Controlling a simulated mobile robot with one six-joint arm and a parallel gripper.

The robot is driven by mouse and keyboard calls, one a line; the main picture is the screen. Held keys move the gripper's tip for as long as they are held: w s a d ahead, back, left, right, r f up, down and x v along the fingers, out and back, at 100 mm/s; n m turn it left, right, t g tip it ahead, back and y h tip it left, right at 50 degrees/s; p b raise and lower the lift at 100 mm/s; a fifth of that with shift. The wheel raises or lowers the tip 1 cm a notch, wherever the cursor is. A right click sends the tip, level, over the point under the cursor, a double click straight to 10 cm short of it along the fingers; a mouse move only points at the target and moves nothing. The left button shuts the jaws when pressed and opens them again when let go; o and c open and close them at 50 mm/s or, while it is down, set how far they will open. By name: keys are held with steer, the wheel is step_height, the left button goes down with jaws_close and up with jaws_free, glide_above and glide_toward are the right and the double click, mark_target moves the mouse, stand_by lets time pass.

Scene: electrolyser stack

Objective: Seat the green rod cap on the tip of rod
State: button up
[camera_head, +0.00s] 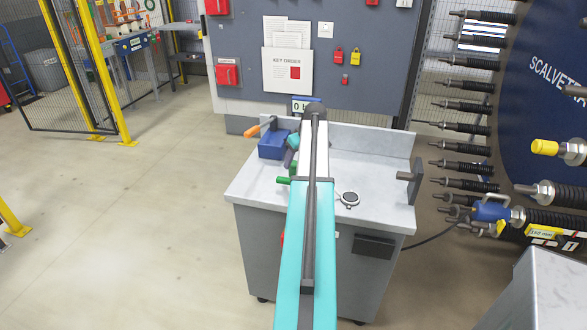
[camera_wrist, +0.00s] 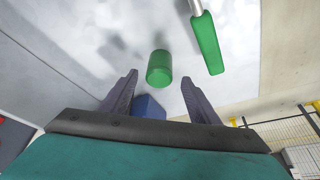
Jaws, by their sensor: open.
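A green cap (camera_wrist: 159,67), a short cylinder, is on the pale bench top in the wrist view. My gripper (camera_wrist: 159,78) is open and empty, with its two dark fingers apart and the cap seen between and beyond their tips. Its height over the cap is hard to judge. In the head view my arm hides part of the bench, and a small green piece (camera_head: 283,180) shows left of it; I cannot tell whether this is the cap. Several dark threaded rods (camera_head: 466,131) with metal tips stick out from the blue stack plate at the right.
A green-handled tool (camera_wrist: 206,42) lies right of the cap. A yellow cap (camera_head: 545,147) covers one rod. Open floor lies left.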

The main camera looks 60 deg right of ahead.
mark_target(295, 163)
steer(key=shift+f, duration=0.15)
steer(key=shift+p+x, duration=0.9)
steer(key=shift+x, duration=1.6)
steer(key=shift+s, duration=0.1)
steer(key=c, duration=1.1)
steer(key=shift+r+b, duration=1.1)
steer(key=shift+r, duration=3.95)
